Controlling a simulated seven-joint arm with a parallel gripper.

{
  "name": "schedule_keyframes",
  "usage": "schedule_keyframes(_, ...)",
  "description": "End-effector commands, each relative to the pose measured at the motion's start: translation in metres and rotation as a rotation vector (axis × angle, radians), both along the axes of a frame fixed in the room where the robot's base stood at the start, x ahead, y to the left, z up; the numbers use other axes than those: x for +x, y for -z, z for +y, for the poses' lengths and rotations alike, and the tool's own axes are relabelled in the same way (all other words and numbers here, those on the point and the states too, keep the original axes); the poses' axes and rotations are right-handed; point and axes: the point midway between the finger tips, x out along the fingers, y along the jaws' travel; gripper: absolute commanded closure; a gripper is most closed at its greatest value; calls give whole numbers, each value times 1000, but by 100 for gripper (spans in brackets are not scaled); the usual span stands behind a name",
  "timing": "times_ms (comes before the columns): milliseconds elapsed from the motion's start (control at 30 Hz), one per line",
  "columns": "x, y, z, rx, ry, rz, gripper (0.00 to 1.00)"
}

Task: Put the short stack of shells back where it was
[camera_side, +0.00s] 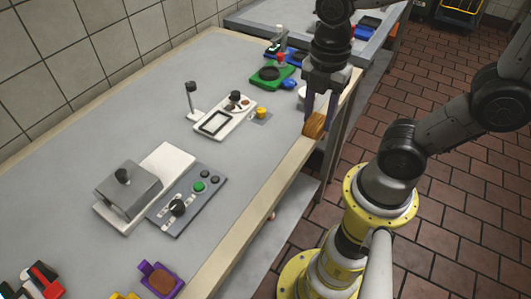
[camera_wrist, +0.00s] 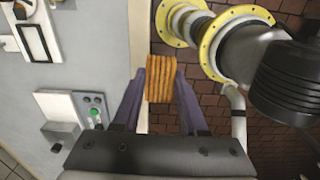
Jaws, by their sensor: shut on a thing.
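An orange-brown, ridged stack of shells (camera_side: 314,125) is between the fingers of my gripper (camera_side: 318,108), at the right edge of the grey table. In the wrist view, the stack (camera_wrist: 160,78) sits between the two purple-grey fingertips (camera_wrist: 160,88), and its layers show as ridges. My gripper is shut on it. In the wrist view the stack overlaps the table's pale edge and the brick floor. I cannot tell whether it touches the table. A purple tray (camera_side: 147,267) at the front holds a brown round piece (camera_side: 162,281).
A white board with a black frame (camera_side: 214,122) and a small yellow piece (camera_side: 261,113) lie left of my gripper. A green holder (camera_side: 265,80) and a blue item (camera_side: 289,84) stand behind. A press (camera_side: 128,188) and button panel (camera_side: 187,200) stand front left. Table between is clear.

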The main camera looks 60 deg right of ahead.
Motion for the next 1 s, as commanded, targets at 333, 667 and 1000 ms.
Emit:
schedule_keyframes(333, -19, 2, 4, 0, -28, 5, 100)
schedule_keyframes(667, 52, 34, 10, -1, -28, 7, 100)
schedule_keyframes(1000, 99, 83, 15, 0, -28, 3, 100)
